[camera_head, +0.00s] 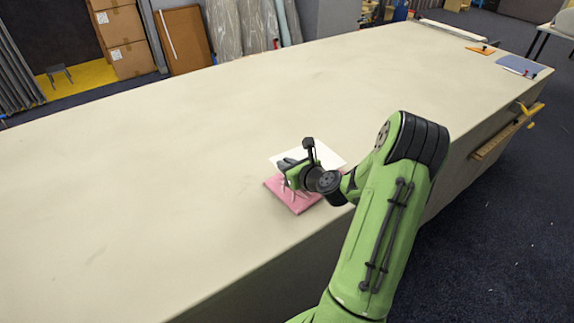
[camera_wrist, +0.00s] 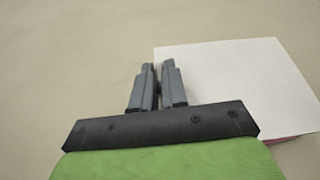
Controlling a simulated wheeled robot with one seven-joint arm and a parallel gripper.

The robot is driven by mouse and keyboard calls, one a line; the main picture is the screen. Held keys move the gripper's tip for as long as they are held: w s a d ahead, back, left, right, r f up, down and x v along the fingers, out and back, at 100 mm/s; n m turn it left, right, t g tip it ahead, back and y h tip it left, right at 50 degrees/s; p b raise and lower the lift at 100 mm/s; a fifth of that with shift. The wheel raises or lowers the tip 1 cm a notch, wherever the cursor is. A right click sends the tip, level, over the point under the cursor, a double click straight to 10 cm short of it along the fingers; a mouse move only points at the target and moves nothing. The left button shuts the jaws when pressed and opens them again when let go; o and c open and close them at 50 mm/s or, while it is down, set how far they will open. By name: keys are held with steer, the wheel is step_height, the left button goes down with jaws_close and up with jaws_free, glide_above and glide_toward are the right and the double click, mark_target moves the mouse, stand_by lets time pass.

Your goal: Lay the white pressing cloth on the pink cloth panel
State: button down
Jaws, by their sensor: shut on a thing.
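The white pressing cloth (camera_head: 327,155) shows as a flat pale sheet behind my gripper in the head view. In the wrist view the cloth (camera_wrist: 235,85) spreads to the right of the fingers. My gripper (camera_head: 286,174) is shut on the cloth at its left edge; the fingers (camera_wrist: 155,72) are close together there. The pink cloth panel (camera_head: 299,204) lies on the table under and in front of my gripper, partly hidden by it and the white cloth. A thin pink strip shows past the cloth's lower right edge in the wrist view. The height of the white cloth over the panel is hard to tell.
The long beige table (camera_head: 150,180) is bare around the panel. At the far right end lie an orange piece (camera_head: 480,50) and a blue piece (camera_head: 520,66) with small red items. A wooden rail (camera_head: 505,135) runs along the table's right side.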

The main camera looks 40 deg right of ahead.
step_height(320, 180, down, 7)
steer(key=b, duration=0.5)
steer(key=shift+f, duration=0.1)
steer(key=c, duration=1.1)
jaws_free()
steer(key=b+v, duration=0.3)
steer(key=v, duration=1.2)
steer(key=shift+s, duration=0.35)
